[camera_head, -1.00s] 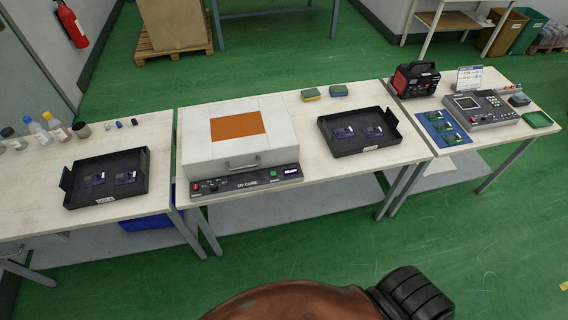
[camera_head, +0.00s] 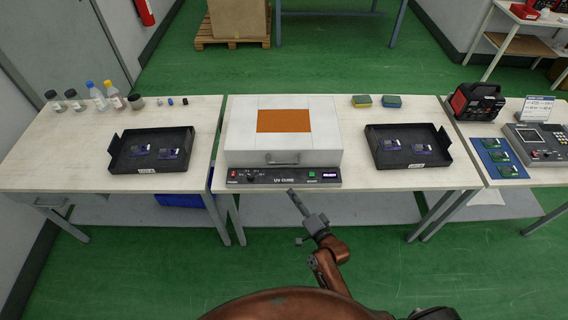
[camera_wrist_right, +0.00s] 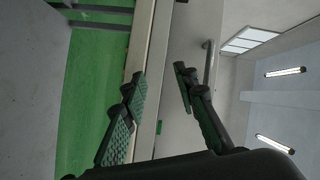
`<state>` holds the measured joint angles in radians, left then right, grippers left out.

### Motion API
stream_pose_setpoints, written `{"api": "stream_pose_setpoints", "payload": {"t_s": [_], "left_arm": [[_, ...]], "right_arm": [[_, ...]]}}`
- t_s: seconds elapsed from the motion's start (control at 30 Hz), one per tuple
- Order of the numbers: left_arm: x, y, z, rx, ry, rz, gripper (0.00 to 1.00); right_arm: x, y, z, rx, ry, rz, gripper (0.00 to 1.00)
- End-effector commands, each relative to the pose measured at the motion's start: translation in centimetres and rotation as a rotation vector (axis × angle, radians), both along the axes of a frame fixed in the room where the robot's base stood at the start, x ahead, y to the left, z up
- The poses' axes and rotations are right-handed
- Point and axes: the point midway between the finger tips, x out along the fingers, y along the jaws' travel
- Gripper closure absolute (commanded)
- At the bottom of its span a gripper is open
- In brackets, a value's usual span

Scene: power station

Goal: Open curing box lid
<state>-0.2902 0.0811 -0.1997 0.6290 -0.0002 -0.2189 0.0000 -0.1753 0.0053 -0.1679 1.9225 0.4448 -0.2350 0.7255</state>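The UV curing box (camera_head: 283,142) stands on the middle table, its white lid with an orange window (camera_head: 284,120) shut. A grey bar handle (camera_head: 283,160) is on its front, above the dark control panel (camera_head: 250,176). My right gripper (camera_head: 292,194) is just in front of the panel, below the handle and apart from it. In the right wrist view its two fingers (camera_wrist_right: 158,76) are spread with nothing between them. The handle also shows in the right wrist view (camera_wrist_right: 208,62), just beyond the right-hand finger. My left gripper is not in view.
Black trays (camera_head: 118,160) and (camera_head: 442,154) with small purple parts stand left and right of the box. Bottles (camera_head: 97,96) are at the far left. Green floor in front of the tables is clear.

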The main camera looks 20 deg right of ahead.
Motion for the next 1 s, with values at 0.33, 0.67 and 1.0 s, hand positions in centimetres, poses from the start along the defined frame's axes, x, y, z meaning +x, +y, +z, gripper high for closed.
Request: {"api": "stream_pose_setpoints", "payload": {"t_s": [0.33,0.67,1.0], "left_arm": [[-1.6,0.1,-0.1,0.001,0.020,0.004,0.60],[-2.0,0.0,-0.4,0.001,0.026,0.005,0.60],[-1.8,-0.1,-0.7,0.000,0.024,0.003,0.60]], "right_arm": [[3.6,0.1,6.5,0.334,-0.201,-0.080,0.73],[7.9,0.5,7.4,0.349,-0.211,-0.085,0.73],[11.1,0.9,7.9,0.347,-0.210,-0.084,0.73]]}}
